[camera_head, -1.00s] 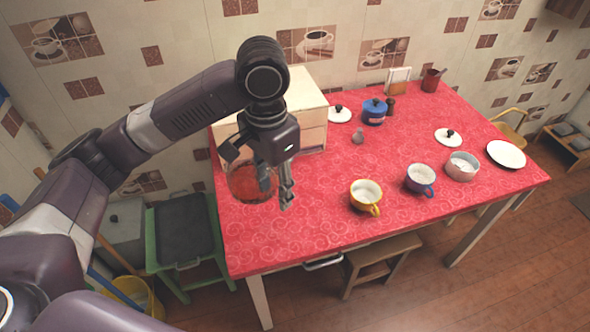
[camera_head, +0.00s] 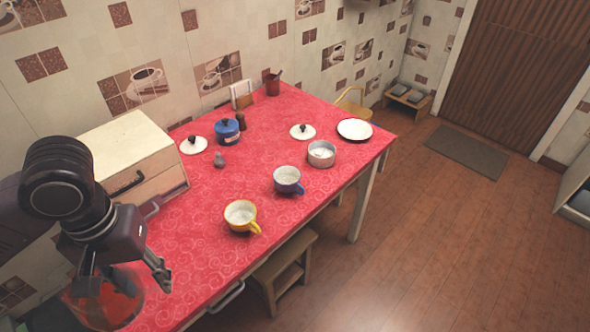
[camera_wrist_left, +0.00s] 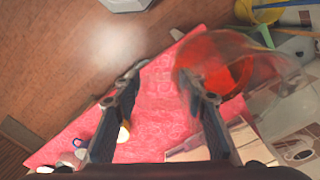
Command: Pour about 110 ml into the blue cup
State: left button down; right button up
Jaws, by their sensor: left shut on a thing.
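The blue cup (camera_head: 288,181) stands upright on the red table, with a blue handle and a pale inside. My left gripper (camera_head: 127,281) is at the lower left, well to the left of the cup. It is shut on a clear glass jug (camera_head: 112,310) with orange-red contents, at the table's left end. In the left wrist view the jug (camera_wrist_left: 222,68) sits by the right finger of the gripper (camera_wrist_left: 165,85), tilted in the picture; the exact grip is unclear. My right gripper is not in view.
A yellow cup (camera_head: 240,216) stands between the jug and the blue cup. A metal pot (camera_head: 321,154), white plate (camera_head: 355,129), loose lids (camera_head: 194,145) and a blue pot (camera_head: 227,131) stand further back. A cream box (camera_head: 125,160) is behind my arm. A stool (camera_head: 284,270) is below the front edge.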

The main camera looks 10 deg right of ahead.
aim_at(286, 178)
jog(key=i+l, duration=0.15)
jog(key=l, duration=0.2)
jog(key=i+l, duration=0.1)
jog(key=l, duration=0.3)
jog(key=i+l, duration=0.15)
jog(key=l, duration=0.2)
jog(key=i+l, duration=0.15)
jog(key=l, duration=0.2)
